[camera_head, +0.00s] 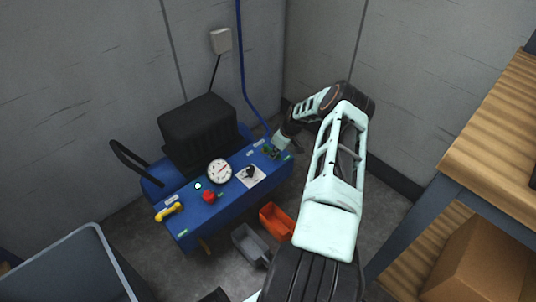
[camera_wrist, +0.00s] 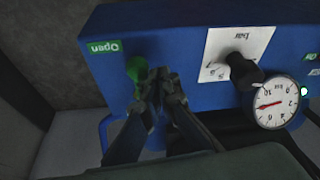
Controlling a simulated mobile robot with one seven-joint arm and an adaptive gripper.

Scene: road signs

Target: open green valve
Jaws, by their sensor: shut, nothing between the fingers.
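The green valve (camera_wrist: 136,68) sits on the front face of a blue compressor panel (camera_wrist: 150,25), beside a green "Open" label (camera_wrist: 104,47) that appears upside down in the wrist view. My gripper (camera_wrist: 160,76) is shut and empty, with its fingertips just right of the green valve in that view. I cannot tell whether they touch it. In the head view the valve (camera_head: 269,150) is small and partly hidden by my gripper, at the right end of the blue panel (camera_head: 222,207).
A black knob (camera_wrist: 243,70) on a white plate and a round gauge (camera_wrist: 276,106) are on the panel. A red knob (camera_head: 209,196) and yellow handle (camera_head: 168,212) are farther left. Orange (camera_head: 277,221) and grey bins (camera_head: 250,244) lie on the floor. A wooden bench (camera_head: 500,150) stands right.

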